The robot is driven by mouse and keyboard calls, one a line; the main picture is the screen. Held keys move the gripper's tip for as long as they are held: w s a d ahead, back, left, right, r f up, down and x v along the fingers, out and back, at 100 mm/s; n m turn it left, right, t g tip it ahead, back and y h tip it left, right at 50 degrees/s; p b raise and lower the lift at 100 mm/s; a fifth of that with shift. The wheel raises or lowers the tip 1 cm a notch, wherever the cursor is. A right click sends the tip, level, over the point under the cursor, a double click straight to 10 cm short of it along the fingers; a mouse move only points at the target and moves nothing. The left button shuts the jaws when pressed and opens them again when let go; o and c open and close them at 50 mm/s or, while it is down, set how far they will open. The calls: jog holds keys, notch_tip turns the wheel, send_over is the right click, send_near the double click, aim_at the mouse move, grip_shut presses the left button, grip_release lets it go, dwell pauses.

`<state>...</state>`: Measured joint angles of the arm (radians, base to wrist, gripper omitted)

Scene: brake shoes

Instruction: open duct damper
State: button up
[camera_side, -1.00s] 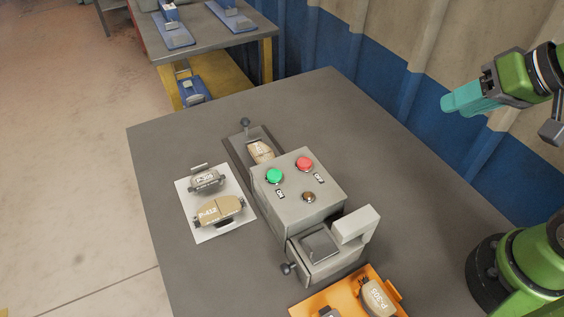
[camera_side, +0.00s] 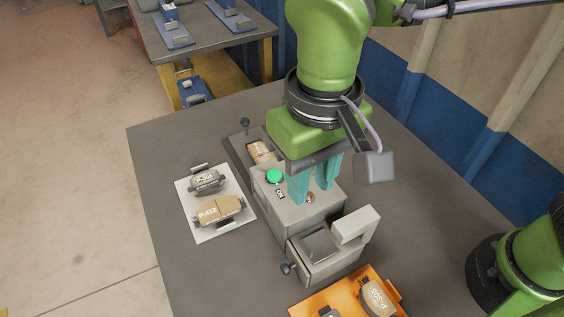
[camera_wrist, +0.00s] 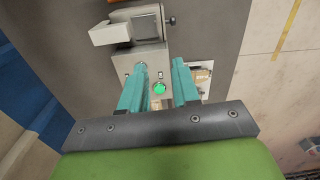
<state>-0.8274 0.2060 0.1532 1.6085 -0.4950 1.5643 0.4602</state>
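No part is marked as a duct damper. A grey control box (camera_side: 275,207) carries a green ON button (camera_side: 274,176) and a small brown knob (camera_side: 310,197). In front of it is a grey unit (camera_side: 325,265) with a dark square top plate (camera_side: 319,244), a pale L-shaped piece (camera_side: 357,224) and a small black side knob (camera_side: 288,268). My gripper (camera_side: 311,193) points down over the box's right part, its teal fingers apart with nothing seen between them. They hide the red button. The wrist view shows the fingers (camera_wrist: 159,70) apart, with the green button (camera_wrist: 160,87) visible between them.
A white sheet (camera_side: 196,229) with two brake shoes lies left of the box. A dark plate (camera_side: 236,155) with a brown shoe is behind it. An orange tray (camera_side: 345,287) with shoes is at the front.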

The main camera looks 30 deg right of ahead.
aim_at(306, 244)
jog(key=shift+m, duration=0.4)
jog(key=f, duration=1.6)
jog(key=shift+s+d+f, duration=0.1)
jog(key=shift+d+f, duration=0.15)
jog(key=shift+f, duration=0.05)
grip_shut()
jog(key=shift+r, duration=0.1)
